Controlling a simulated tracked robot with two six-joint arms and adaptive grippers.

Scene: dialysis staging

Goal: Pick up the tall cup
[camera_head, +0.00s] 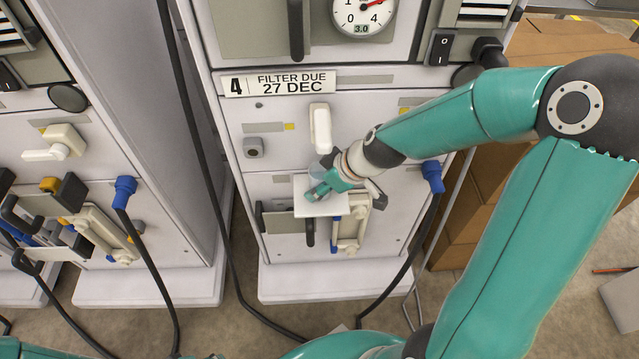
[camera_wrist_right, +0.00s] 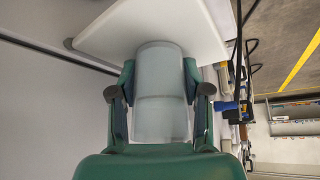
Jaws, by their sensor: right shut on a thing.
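The tall cup (camera_wrist_right: 160,98) is pale, translucent and grey-blue. In the wrist view it stands between the two dark green fingers of my right gripper (camera_wrist_right: 158,88), which press on its sides. In the head view the cup (camera_head: 317,169) is mostly hidden behind my right gripper (camera_head: 322,187), over a small white shelf (camera_head: 309,210) on the front of the machine. The shelf (camera_wrist_right: 150,35) also shows beyond the cup in the wrist view. I cannot tell whether the cup touches the shelf. My left gripper is not in view.
The grey machine (camera_head: 290,160) carries a "FILTER DUE 27 DEC" label (camera_head: 291,83), a white lever handle (camera_head: 320,128) above the shelf and a blue connector (camera_head: 432,176) with a black hose to the right. A second machine (camera_head: 145,230) stands left. Cardboard boxes (camera_head: 560,45) are at right.

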